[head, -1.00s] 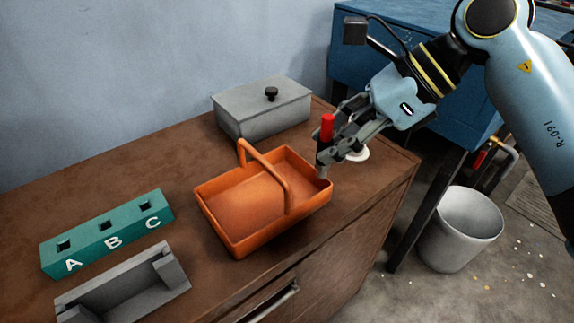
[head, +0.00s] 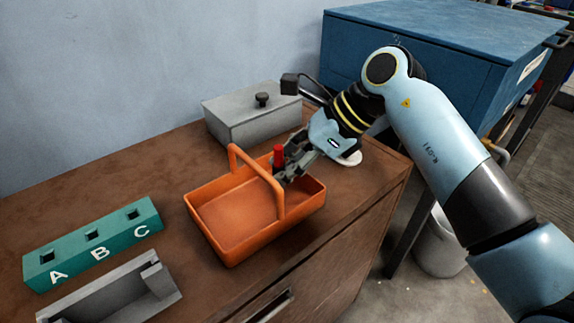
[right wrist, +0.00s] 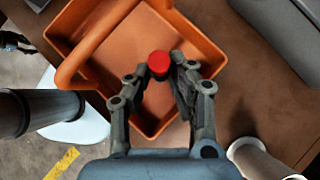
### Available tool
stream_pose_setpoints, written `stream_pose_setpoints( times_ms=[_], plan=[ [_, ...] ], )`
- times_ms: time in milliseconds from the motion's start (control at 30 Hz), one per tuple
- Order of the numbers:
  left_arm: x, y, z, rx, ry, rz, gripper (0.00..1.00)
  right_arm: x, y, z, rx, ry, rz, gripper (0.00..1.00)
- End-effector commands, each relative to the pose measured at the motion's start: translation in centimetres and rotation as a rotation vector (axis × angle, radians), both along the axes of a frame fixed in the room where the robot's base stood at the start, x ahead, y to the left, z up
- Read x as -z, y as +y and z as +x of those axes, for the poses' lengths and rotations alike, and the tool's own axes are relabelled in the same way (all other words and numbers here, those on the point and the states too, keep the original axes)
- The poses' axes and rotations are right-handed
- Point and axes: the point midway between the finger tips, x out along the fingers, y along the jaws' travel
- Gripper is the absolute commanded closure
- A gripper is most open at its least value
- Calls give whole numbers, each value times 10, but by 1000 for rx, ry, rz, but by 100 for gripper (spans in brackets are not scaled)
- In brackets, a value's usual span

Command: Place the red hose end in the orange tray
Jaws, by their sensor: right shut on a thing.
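The red hose end (head: 278,154) is a small red cylinder held upright between the fingertips of my right gripper (head: 282,170). In the right wrist view the red top (right wrist: 159,64) shows between the two fingers, with the tray floor behind it. The orange tray (head: 232,259) sits on the brown bench and has an arched handle (head: 262,177). My right gripper is shut on the hose end, over the right part of the tray, to the right of the handle. The lower part of the hose end is hidden by the fingers.
A grey lidded box (head: 240,125) stands behind the tray. A teal block with holes marked A, B, C (head: 100,252) and a grey open holder (head: 125,300) lie to the left. A white round thing (head: 350,158) is behind my right gripper. A bin (head: 440,245) stands on the floor.

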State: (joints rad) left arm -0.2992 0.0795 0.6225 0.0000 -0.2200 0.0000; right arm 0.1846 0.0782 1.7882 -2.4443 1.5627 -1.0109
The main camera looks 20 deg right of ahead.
Motion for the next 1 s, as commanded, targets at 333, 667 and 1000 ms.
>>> stream_pose_setpoints(
  times_ms=[333, 667, 1000],
  plan=[
    [2, 1, -1, 0, 2, 1, 60, 3, 0, 0, 0, 0, 0, 56],
    [-1, 1, -1, 0, 3, 1, 60, -4, -3, -1, 1, -1, -2, 56],
    [-10, 1, 1, 0, -1, 1, 60, -58, -45, -20, 0, -3, -7, 56]
  ],
)
